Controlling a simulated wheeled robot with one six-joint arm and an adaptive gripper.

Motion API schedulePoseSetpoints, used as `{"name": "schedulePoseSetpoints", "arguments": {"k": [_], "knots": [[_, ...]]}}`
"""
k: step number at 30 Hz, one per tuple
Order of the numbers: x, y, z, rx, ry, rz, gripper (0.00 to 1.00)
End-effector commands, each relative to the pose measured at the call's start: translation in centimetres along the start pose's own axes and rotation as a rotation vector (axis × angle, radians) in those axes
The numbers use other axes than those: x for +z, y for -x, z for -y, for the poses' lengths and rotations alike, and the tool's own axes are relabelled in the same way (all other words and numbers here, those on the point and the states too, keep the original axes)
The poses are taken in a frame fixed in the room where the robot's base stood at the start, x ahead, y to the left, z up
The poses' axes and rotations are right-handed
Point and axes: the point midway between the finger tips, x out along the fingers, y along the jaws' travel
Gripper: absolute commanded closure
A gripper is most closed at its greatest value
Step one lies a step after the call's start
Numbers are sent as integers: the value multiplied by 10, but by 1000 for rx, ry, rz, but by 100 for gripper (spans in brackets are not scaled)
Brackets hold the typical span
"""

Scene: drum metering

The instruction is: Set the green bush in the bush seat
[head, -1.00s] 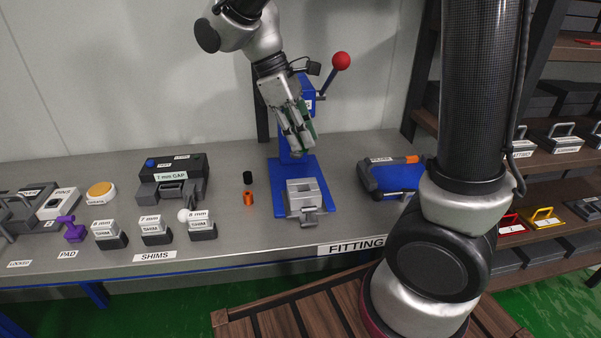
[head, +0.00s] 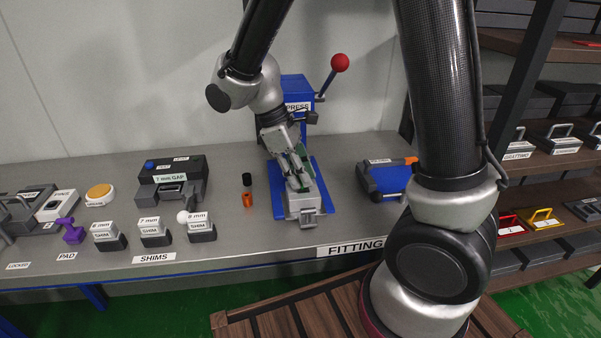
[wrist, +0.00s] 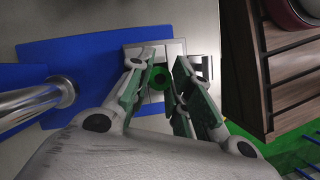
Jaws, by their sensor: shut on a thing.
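The green bush (wrist: 158,79) shows as a green ring with a dark hole between my fingertips in the wrist view. My gripper (head: 298,182) is shut on it. In the head view the fingers hide the bush. The gripper points down over the grey block (head: 304,208) on the blue press base, which appears to be the bush seat. The block also shows behind the bush in the wrist view (wrist: 131,54). Whether the bush touches the block or is just above it, I cannot tell.
The blue press (head: 294,90) with its red-knobbed lever (head: 340,63) stands behind the gripper. A black cylinder (head: 247,180) and an orange one (head: 248,199) stand left of the base. A blue-and-grey device (head: 390,179) lies to the right. Shim blocks (head: 153,234) line the bench front.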

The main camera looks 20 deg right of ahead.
Motion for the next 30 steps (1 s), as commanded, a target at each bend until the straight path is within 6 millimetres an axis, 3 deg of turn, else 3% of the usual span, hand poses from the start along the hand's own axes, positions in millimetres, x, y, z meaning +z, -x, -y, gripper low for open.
{"name": "schedulePoseSetpoints", "arguments": {"k": [12, 13, 16, 26, 30], "knots": [[-4, -9, 0, -1, 0, 1, 100], [-4, -9, 0, -1, 0, 1, 74], [-4, -9, 0, -1, 0, 1, 58], [-3, -8, 0, -1, 0, 1, 58], [1, 3, 0, 1, 0, -3, 58]]}}
